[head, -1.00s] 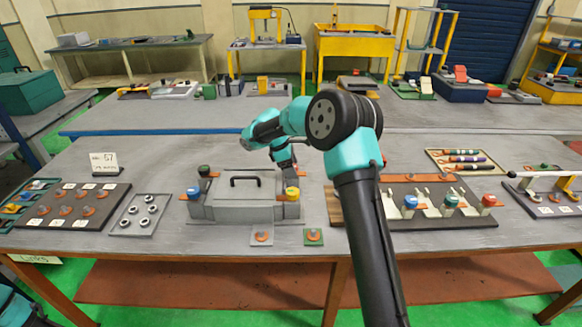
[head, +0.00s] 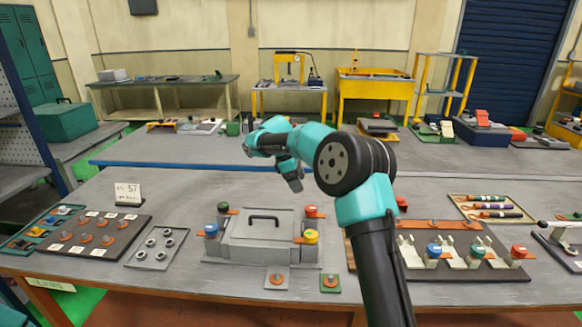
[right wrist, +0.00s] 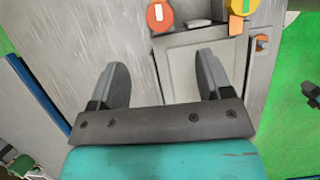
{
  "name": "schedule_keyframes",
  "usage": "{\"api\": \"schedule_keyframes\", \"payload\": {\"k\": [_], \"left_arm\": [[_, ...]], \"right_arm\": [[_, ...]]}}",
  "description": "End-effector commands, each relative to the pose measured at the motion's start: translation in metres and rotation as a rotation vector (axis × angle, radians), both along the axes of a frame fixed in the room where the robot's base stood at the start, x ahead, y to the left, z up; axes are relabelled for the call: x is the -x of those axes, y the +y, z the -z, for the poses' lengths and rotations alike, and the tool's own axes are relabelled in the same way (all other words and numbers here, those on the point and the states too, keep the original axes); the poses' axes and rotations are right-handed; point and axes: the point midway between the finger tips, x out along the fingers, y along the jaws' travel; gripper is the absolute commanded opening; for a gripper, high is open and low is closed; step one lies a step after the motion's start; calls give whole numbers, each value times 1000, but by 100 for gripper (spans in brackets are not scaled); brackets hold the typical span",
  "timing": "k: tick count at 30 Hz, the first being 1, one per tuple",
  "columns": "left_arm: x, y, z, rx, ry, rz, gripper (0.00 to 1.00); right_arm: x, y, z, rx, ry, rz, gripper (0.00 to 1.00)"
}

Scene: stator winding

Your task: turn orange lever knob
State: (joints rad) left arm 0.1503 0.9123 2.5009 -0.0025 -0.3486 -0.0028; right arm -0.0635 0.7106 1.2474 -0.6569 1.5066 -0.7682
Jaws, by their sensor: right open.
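The orange-red lever knob (head: 310,211) sits at the back right corner of a grey box fixture (head: 265,240) with a black handle. In the right wrist view the orange knob (right wrist: 160,16) is near the top edge, beyond my fingertips. A yellow knob (head: 311,236) is on the front right corner and also shows in the wrist view (right wrist: 241,7). A blue knob (head: 211,229) and a green knob (head: 223,206) are on the left side. My right gripper (head: 294,184) is open and empty, above and behind the fixture, apart from the orange knob. My left gripper is out of view.
Two small plates (head: 276,280) (head: 330,283) lie in front of the fixture. A tray of rings (head: 158,246) and a dark board (head: 88,238) are to its left. A dark board with several coloured knobs (head: 470,273) is right of my arm.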

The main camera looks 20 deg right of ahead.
Motion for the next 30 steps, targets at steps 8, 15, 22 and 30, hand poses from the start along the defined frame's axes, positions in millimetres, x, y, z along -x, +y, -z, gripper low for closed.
{"api": "schedule_keyframes", "payload": {"k": [8, 15, 22, 30], "left_arm": [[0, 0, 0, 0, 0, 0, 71], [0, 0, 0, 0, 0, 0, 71], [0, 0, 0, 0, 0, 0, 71], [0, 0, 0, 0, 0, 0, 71]], "right_arm": [[-10, 16, -42, -1, -1, 0, 72], [-11, 19, -53, 0, 2, 1, 72], [-11, 19, -52, 0, 1, 0, 72], [-12, 22, -50, -5, -5, -5, 72]]}}
